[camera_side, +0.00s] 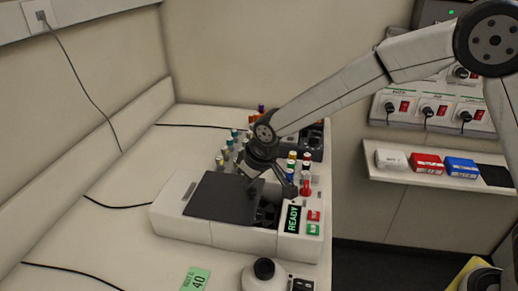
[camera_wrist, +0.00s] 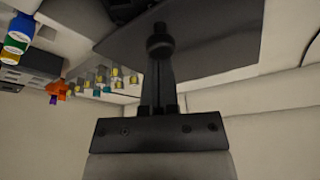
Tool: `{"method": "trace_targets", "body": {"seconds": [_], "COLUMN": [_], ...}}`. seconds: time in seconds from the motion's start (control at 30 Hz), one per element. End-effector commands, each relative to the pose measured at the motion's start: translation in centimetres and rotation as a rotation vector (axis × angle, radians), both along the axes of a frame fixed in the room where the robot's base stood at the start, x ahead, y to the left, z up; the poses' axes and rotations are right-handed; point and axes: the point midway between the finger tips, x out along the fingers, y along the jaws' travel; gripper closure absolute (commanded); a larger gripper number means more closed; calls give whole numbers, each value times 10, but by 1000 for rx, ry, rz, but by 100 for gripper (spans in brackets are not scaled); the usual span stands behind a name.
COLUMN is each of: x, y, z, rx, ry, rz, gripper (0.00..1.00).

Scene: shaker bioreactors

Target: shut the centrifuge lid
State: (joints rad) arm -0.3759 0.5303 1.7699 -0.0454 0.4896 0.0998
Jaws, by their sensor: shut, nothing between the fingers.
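The centrifuge (camera_side: 232,236) is a low white box on the bench in the side view, with a panel reading READY (camera_side: 292,219) on its right. Its dark grey lid (camera_side: 218,200) leans low over the body. A dark opening (camera_side: 268,213) shows at the lid's right edge, so the lid is not flush there. My gripper (camera_side: 250,181) is at the lid's upper right edge; I cannot tell if it touches. In the wrist view my gripper (camera_wrist: 160,42) is shut and empty, its tips overlapping the dark lid (camera_wrist: 215,40).
Several coloured-cap vials (camera_side: 228,150) stand behind the centrifuge, and more (camera_side: 299,162) stand right of my gripper. A round white device (camera_side: 264,275) and a green card (camera_side: 195,280) are in front. A wall shelf (camera_side: 430,182) holds coloured boxes. The bench at left is mostly clear, with cables.

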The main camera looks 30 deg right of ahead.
Motion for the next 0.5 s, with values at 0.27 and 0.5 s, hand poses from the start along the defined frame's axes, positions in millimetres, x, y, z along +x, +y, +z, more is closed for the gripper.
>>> {"method": "trace_targets", "body": {"seconds": [0.27,0.5], "x": [-29,-42], "y": [-30,-42], "z": [0,0], "rx": [-1,0], "ry": [1,0], "rz": [-1,0], "gripper": [100,100]}}
